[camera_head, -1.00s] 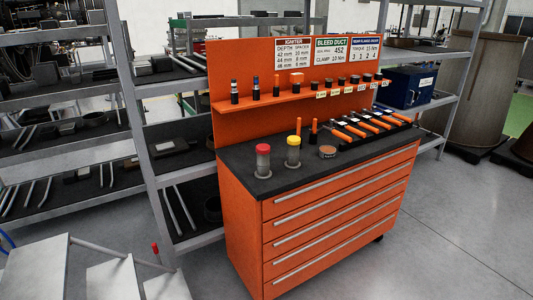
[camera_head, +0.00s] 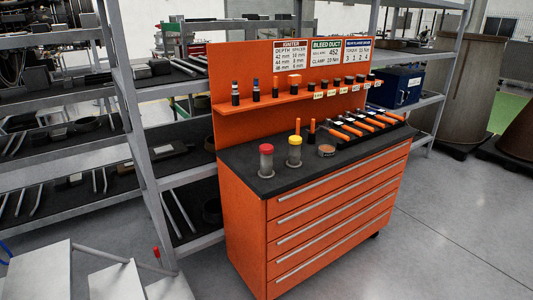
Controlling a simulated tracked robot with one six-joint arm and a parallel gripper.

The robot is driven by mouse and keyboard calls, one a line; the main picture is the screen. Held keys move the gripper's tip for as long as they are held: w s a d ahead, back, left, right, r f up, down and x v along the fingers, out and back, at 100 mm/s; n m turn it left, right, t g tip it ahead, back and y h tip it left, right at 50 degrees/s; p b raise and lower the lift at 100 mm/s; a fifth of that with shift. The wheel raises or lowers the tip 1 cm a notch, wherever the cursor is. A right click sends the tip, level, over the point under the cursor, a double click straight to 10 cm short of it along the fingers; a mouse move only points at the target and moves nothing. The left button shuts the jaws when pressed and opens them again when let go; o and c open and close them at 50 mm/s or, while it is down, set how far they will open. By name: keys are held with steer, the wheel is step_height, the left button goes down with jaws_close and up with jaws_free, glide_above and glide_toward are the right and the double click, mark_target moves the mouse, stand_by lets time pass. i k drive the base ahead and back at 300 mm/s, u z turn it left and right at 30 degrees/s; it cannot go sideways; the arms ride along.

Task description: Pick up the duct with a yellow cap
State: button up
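The duct with a yellow cap (camera_head: 294,151) stands upright on the black top of the orange tool cart (camera_head: 330,208), near its left front part. A similar duct with a red cap (camera_head: 266,161) stands just to its left, apart from it. Both have grey bodies and wider round bases. My gripper is not in view.
A round orange-topped container (camera_head: 327,150) and several orange-handled tools (camera_head: 350,130) are on the cart top. A shelf (camera_head: 300,96) with small parts runs along the back panel. Metal racks (camera_head: 150,150) stand left. The grey floor (camera_head: 450,230) at right is clear.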

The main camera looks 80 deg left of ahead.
mark_target(295, 142)
steer(key=u, duration=1.6)
steer(key=i, duration=0.85)
steer(key=z, duration=0.05)
